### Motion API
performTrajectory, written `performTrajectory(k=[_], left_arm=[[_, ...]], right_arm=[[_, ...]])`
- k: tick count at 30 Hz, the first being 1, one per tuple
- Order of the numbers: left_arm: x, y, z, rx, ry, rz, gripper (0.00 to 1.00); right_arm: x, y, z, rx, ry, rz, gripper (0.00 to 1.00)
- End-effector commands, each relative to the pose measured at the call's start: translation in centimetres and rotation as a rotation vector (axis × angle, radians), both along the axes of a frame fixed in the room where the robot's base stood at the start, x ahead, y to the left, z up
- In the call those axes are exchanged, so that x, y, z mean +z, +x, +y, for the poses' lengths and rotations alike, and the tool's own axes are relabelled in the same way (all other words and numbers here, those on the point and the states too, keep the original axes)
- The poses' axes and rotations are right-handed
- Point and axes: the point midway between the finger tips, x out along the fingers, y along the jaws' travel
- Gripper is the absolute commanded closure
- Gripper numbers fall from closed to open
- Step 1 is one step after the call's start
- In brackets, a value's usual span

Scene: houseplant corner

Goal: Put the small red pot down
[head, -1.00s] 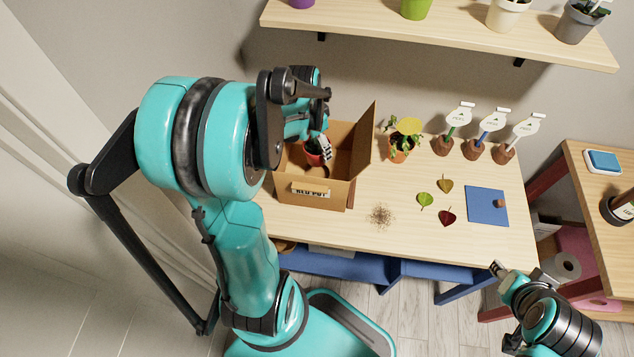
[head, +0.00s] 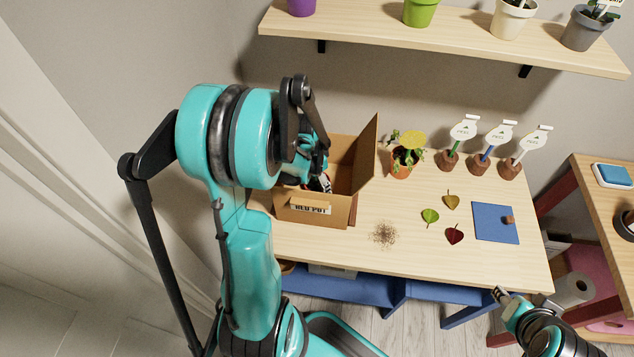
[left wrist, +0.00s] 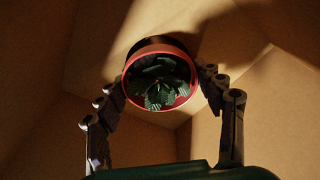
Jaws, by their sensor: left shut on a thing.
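The small red pot (left wrist: 127,82) holds a dark green plant and shows upright in the left wrist view. The two fingers of my left gripper (left wrist: 163,84) are closed on it from both sides. Cardboard walls surround the pot there. In the head view my left gripper (head: 321,184) reaches down into the open cardboard box (head: 310,214), and the pot is hidden behind the gripper and the box's front wall. I cannot tell whether the pot touches the box floor. My right gripper (head: 499,293) is off the table's front edge, apart from everything, too small to judge.
The box's right flap (head: 366,152) stands up. Beside it is an orange pot with a plant (head: 400,171). Several labelled tags stand behind. Loose soil (head: 383,234), leaves and a blue mat (head: 494,232) lie on the table (head: 455,264). A shelf (head: 440,38) hangs above.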

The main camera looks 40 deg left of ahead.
Motion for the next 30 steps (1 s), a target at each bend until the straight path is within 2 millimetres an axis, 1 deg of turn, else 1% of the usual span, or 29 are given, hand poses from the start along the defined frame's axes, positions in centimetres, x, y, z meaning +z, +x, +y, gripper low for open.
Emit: performTrajectory(k=[3,9,10,12,23,26,29,30], left_arm=[[0.0,0.0,0.0,0.000,0.000,0.000,0.68],[-0.7,0.0,0.0,0.000,0.000,0.000,0.68],[-0.7,0.0,0.0,0.000,0.000,0.000,0.27],[-0.6,0.0,0.0,0.000,0.000,0.000,0.12],[-0.3,0.0,0.0,0.000,0.000,0.000,0.12],[0.6,0.0,0.0,0.000,0.000,0.000,0.12],[2.5,-0.3,0.1,0.000,0.000,0.000,0.12],[3.4,-0.5,0.1,0.001,0.000,0.000,0.12]], right_arm=[[0.0,0.0,0.0,0.000,0.000,0.000,0.60],[-0.7,0.0,0.0,0.000,0.000,0.000,0.60],[-0.7,0.0,0.0,0.000,0.000,0.000,0.60],[-0.6,0.0,0.0,0.000,0.000,0.000,0.60],[-0.3,0.0,0.0,0.000,0.000,0.000,0.60],[0.5,0.0,0.0,0.000,0.000,0.000,0.60],[1.2,0.0,0.0,0.000,0.000,0.000,0.60],[1.6,0.0,0.0,0.000,0.000,0.000,0.60]])
